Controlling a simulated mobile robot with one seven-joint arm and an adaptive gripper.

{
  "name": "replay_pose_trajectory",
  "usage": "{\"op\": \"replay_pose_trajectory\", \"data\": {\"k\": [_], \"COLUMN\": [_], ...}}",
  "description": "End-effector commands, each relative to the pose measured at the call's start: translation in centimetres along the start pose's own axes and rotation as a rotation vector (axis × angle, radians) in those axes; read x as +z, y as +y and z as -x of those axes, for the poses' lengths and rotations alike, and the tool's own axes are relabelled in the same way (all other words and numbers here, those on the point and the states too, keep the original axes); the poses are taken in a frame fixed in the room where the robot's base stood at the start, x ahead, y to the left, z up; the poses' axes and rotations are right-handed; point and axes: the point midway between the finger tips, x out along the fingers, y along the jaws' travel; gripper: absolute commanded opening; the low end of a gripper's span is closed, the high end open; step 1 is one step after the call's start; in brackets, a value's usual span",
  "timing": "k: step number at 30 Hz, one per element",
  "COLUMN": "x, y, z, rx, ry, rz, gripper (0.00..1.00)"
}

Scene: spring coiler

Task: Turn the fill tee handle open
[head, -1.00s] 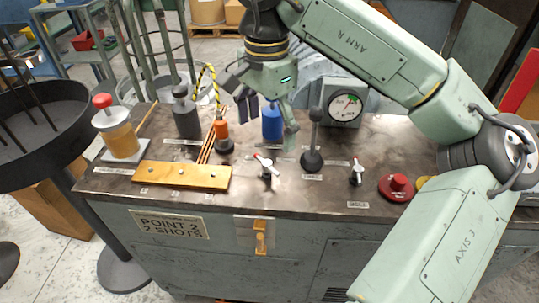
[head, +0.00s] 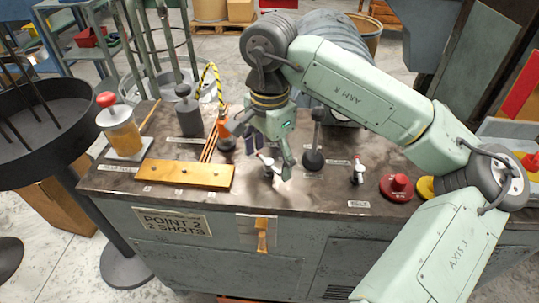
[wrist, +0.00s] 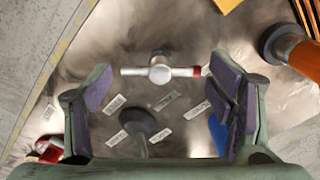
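A small white tee handle with a red tip (head: 268,168) stands on the metal bench top, near the front middle. In the wrist view the tee handle (wrist: 160,70) lies crosswise, with its red tip to the right. My gripper (head: 268,156) is just above it, pointing down. In the wrist view my gripper (wrist: 160,110) is open, with the tee handle framed between and beyond its padded fingers, apparently untouched. A second red-and-white handle (head: 357,172) stands further right. The labels are too small to tell which is the fill one.
A black-knobbed lever (head: 314,150) stands close right of the tee handle. A red button (head: 397,187) is at the right. The bench front edge is near.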

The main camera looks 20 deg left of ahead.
Motion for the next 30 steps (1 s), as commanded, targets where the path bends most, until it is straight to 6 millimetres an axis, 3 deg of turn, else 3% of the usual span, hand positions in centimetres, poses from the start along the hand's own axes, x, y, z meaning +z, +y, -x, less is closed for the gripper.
{"op": "replay_pose_trajectory", "data": {"k": [16, 30], "x": [-0.03, -0.11], "y": [-0.03, -0.07], "z": [0.03, -0.21], "rx": [-0.001, -0.003], "ry": [0.001, 0.004], "rz": [-0.001, -0.109], "gripper": [0.36, 0.36]}}
